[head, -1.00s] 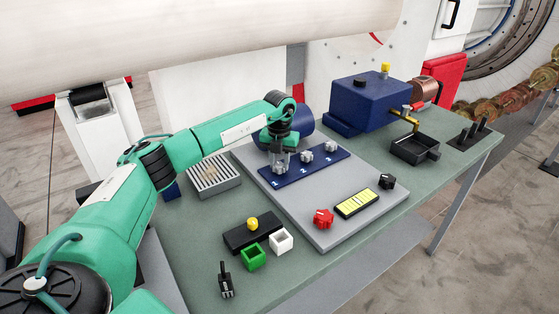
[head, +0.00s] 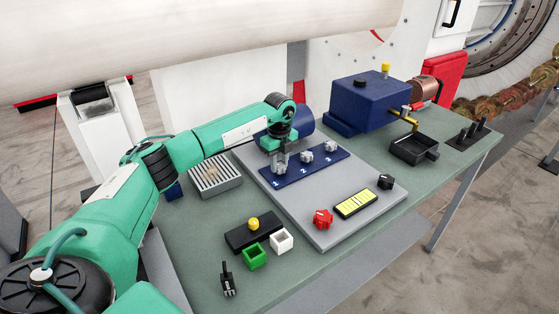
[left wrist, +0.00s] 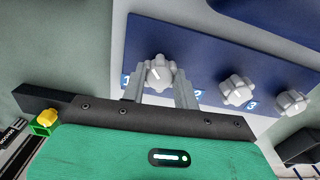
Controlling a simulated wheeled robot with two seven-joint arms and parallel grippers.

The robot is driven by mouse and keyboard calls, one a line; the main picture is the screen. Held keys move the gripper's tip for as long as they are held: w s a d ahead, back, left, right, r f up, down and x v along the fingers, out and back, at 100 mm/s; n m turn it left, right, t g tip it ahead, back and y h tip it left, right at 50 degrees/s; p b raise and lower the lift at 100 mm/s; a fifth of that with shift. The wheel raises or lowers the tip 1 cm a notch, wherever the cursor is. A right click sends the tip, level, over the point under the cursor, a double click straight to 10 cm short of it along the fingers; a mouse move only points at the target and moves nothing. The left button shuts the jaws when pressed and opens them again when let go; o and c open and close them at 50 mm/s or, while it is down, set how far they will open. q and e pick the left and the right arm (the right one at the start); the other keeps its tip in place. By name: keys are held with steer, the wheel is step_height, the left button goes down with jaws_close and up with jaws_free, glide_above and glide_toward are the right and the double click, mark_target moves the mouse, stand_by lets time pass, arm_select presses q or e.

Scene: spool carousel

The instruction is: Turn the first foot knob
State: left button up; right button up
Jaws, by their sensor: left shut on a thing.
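The blue panel (head: 311,170) carries three grey knobs in a row, marked 1, 2 and 3. My left gripper (head: 279,163) points down over the first knob, which it largely hides in the head view. In the left wrist view the first knob (left wrist: 160,73) sits between the two fingers of my left gripper (left wrist: 161,82), which is shut on it. A pale mark shows on the knob's top. The second knob (head: 306,157) and third knob (head: 331,146) stand free to the right. My right gripper is not in view.
The grey board (head: 325,235) under the panel also bears a red knob (head: 323,218), a yellow display (head: 356,203) and a black knob (head: 386,181). A slotted tray (head: 215,178) lies to the left. A blue box (head: 368,101) stands behind.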

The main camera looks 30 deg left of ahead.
mark_target(279, 165)
arm_select(q)
steer(key=shift+r+n, duration=0.1)
steer(key=shift+n, duration=1.1)
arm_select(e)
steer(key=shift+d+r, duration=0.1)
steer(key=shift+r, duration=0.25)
arm_select(q)
steer(key=shift+p, duration=0.3)
steer(key=o, duration=1)
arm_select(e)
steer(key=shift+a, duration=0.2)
arm_select(q)
step_height(279, 165, up, 14)
steer(key=b, duration=0.3)
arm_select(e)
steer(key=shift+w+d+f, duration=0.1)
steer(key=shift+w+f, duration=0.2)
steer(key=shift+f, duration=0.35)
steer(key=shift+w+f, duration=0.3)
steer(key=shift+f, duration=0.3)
